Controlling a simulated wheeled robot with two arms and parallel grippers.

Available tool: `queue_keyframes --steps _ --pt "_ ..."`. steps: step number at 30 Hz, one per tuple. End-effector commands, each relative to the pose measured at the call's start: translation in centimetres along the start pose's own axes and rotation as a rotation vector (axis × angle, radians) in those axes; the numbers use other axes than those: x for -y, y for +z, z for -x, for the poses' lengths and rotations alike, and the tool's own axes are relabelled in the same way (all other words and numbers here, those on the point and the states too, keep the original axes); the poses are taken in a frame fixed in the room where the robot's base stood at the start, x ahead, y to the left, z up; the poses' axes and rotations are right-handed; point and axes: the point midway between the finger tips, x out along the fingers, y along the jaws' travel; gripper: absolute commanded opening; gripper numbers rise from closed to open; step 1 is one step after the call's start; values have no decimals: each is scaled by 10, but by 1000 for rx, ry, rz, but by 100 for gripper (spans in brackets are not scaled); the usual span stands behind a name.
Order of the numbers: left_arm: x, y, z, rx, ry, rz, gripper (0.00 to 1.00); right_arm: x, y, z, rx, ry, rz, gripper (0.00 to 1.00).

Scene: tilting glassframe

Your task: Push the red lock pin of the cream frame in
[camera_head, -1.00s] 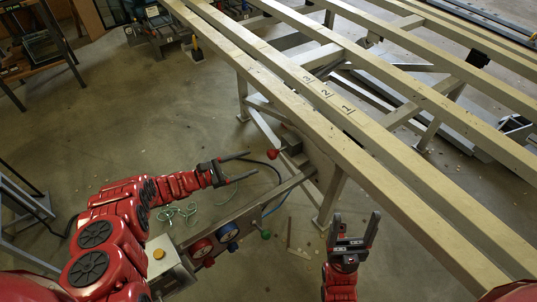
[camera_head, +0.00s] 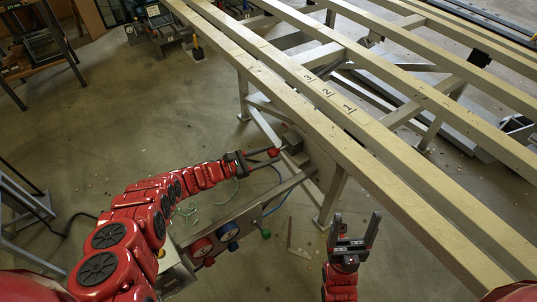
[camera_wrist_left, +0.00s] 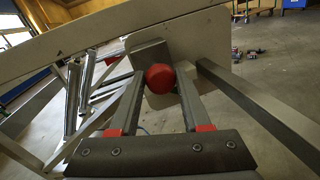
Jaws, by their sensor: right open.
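The cream frame (camera_head: 395,182) is a long rack of parallel beams on grey legs. The red lock pin (camera_head: 273,152) shows as a round red knob below its near beam, by a grey bracket. My left gripper (camera_head: 263,155) is at the knob. In the left wrist view the red knob (camera_wrist_left: 160,77) sits in front of a grey block (camera_wrist_left: 151,54), between the tips of my left gripper (camera_wrist_left: 159,80). My right gripper (camera_head: 355,232) is open and empty, pointing up near the beam's lower side.
A grey rail with a red dial (camera_head: 201,248), a blue dial (camera_head: 228,232) and a green knob (camera_head: 265,233) lies below my left gripper. A pale green cord (camera_head: 190,212) is beside it. Grey legs (camera_head: 332,197) stand close to the right.

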Motion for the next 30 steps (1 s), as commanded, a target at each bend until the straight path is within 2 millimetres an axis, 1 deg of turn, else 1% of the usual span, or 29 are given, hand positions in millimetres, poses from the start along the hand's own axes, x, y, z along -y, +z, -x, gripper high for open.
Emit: queue_keyframes --steps 1,3,6,30 --pt "0 0 0 0 0 0 29 0 0 0 0 0 0 76" --pt "0 0 0 0 0 0 16 0 0 0 0 0 0 76" --pt "0 0 0 0 0 0 0 0 0 0 0 0 0 76" --pt "0 0 0 0 0 0 0 0 0 0 0 0 0 76"
